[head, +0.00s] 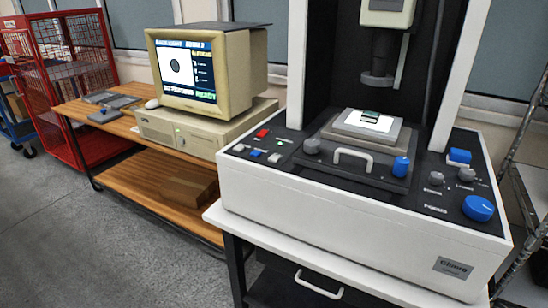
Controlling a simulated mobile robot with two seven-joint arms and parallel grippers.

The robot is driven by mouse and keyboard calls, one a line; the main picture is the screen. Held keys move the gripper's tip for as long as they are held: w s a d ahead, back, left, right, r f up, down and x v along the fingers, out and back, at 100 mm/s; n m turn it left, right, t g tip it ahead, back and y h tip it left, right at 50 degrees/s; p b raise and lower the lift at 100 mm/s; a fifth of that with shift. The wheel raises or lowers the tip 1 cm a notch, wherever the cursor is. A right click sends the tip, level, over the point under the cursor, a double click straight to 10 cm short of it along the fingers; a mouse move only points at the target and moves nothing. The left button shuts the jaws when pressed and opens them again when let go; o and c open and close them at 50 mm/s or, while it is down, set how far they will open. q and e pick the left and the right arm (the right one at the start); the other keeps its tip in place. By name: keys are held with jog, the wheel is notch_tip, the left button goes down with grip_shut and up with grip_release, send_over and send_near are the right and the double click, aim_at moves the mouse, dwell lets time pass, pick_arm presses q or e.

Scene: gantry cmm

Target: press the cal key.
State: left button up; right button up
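The measuring machine (330,205) stands on a white-topped table at the right. Its black deck has a cluster of small keys at the left: a red key (263,133), a white key (240,147), a blue key (256,153) and a pale key (274,158). A larger blue key (459,156) is at the right rear of the deck. The key labels are too small to read, so I cannot tell which is the cal key. Neither of my grippers is in view, and nothing touches the keys.
A stage with a white plate (366,124) sits mid-deck under the machine's head (380,70). Several knobs, including a large blue knob (478,208), stand on the deck. A lit monitor (205,70) is on the wooden bench at left. Floor is clear at front left.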

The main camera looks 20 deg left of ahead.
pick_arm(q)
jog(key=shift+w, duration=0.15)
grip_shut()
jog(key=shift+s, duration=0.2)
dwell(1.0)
